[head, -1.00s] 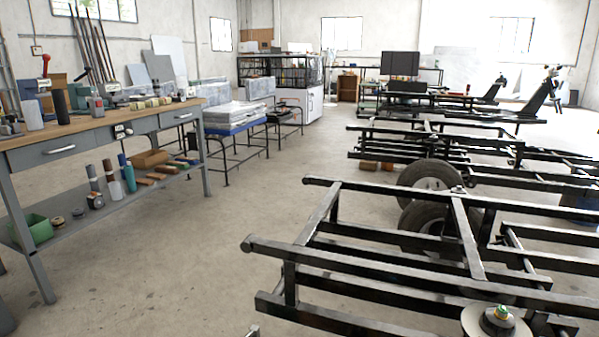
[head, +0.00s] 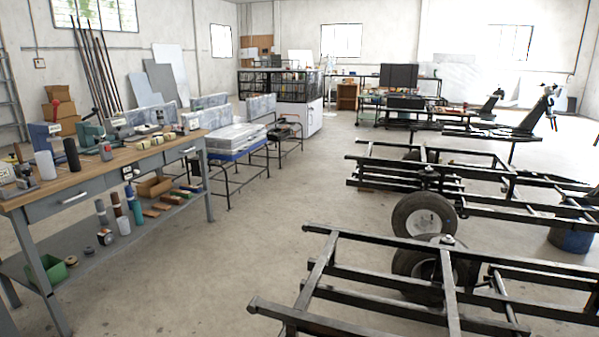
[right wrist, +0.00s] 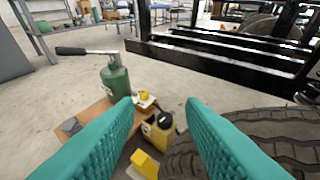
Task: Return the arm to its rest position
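My right gripper (right wrist: 158,100) shows in the right wrist view as two teal ribbed fingers, spread apart with nothing between their tips. Beyond and below the fingers is a green bottle jack (right wrist: 116,80) with a dark handle reaching left, on a brown board (right wrist: 92,120). A yellow and black container (right wrist: 158,130) stands next to it. A black tyre (right wrist: 280,130) is close on the right, partly behind the right finger. Neither gripper shows in the head view, and my left gripper is in no view.
Black metal chassis frames (head: 400,299) with wheels (head: 424,215) fill the right of the head view. A workbench (head: 85,196) with tools stands at left. A blue-topped stand (head: 232,150) is farther back. The floor (head: 220,260) between is clear.

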